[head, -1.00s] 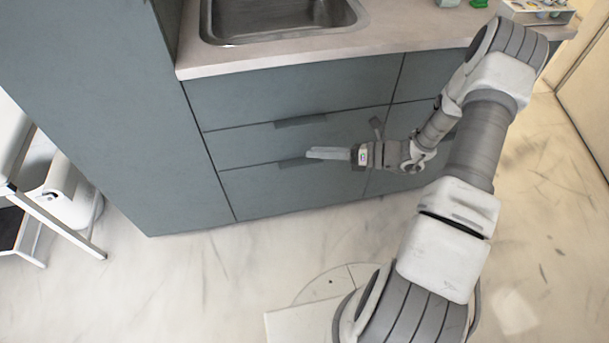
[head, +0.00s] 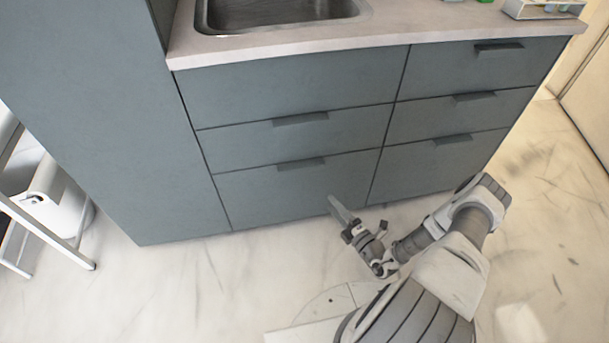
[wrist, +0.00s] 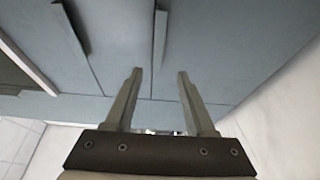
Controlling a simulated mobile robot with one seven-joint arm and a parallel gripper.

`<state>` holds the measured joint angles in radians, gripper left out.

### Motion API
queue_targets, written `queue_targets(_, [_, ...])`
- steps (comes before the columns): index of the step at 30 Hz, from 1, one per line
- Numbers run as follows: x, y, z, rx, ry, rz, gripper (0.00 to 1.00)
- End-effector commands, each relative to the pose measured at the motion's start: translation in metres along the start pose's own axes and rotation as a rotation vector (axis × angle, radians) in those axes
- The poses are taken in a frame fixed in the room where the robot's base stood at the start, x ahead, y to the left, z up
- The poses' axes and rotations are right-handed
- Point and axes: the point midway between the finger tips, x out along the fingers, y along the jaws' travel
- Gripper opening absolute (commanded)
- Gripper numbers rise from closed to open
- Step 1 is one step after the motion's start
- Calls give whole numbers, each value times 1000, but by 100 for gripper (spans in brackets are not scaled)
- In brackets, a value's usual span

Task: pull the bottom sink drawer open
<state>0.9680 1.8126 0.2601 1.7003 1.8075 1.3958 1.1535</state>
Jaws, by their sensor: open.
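The bottom sink drawer (head: 285,195) is the lowest blue-grey front under the sink, flush and closed in the head view. Its dark bar handle (head: 301,163) runs along its top edge. My gripper (head: 333,202) is low in front of the drawer's lower right part, below and right of the handle, apart from it. In the wrist view my gripper (wrist: 158,76) is open and empty, with two separate fingers pointing toward the cabinet. That view is turned sideways; a bar that looks like the bottom handle (wrist: 160,40) lies beyond the fingertips.
Two closed drawers lie above, the middle one with a handle (head: 301,119). A second column of closed drawers (head: 437,164) stands to the right. The sink (head: 270,14) sits in the countertop (head: 420,30). A tall cabinet (head: 90,120) stands left. The floor (head: 210,280) in front is clear.

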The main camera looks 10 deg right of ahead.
Motion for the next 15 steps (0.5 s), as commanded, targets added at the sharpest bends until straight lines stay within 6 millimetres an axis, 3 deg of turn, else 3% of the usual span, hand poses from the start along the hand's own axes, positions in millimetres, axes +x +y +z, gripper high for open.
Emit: queue_targets(15, [110, -1, -2, -4, 7, 3, 55])
